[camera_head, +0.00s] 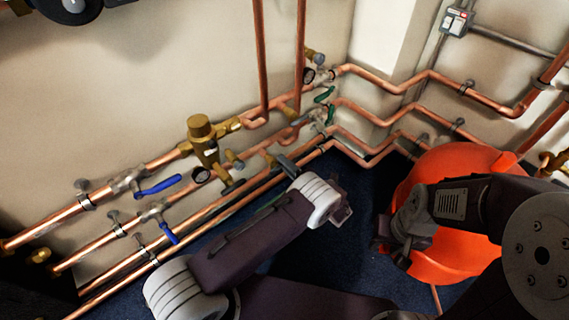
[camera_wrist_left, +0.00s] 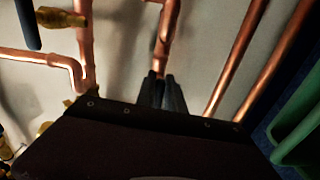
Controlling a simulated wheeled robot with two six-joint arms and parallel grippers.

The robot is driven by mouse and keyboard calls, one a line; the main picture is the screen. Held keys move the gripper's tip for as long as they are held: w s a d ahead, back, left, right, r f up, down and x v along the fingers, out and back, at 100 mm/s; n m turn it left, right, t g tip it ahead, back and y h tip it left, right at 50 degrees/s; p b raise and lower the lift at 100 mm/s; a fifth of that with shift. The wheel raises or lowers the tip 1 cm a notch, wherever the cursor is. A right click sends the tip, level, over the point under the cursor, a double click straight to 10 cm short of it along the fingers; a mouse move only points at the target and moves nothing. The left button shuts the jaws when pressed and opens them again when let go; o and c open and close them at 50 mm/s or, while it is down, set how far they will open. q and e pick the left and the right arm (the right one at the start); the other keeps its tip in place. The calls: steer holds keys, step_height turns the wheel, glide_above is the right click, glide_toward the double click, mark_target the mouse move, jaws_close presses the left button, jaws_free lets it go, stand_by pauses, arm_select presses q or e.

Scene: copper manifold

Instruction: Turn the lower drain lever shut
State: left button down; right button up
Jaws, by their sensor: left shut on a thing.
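My left gripper (camera_head: 285,162) is at the copper pipes in the middle of the head view, its fingers partly hidden by my own wrist. In the left wrist view its two dark fingers (camera_wrist_left: 162,92) are close together, just in front of a copper pipe (camera_wrist_left: 166,30). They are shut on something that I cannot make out. Two blue levers, an upper one (camera_head: 158,186) and a lower one (camera_head: 168,233), sit on the pipes at the left. Two green levers (camera_head: 325,95) (camera_head: 329,113) show near the corner. I cannot tell which is the drain lever. My right gripper (camera_head: 388,248) is apart from the pipes; its jaws are unclear.
An orange bucket (camera_head: 472,158) stands on the dark blue floor (camera_head: 335,258) behind my right gripper. A brass valve body (camera_head: 203,140) and a gauge (camera_head: 201,175) stand out from the pipes. A green object (camera_wrist_left: 300,120) lies at the right edge of the left wrist view.

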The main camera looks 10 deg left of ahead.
arm_select(q)
steer(key=shift+f, duration=0.2)
steer(key=c, duration=1.5)
jaws_free()
steer(key=shift+o, duration=0.2)
steer(key=shift+s+d+r, duration=0.1)
steer(key=p+v, duration=0.2)
steer(key=v, duration=0.7)
steer(key=shift+p, duration=0.35)
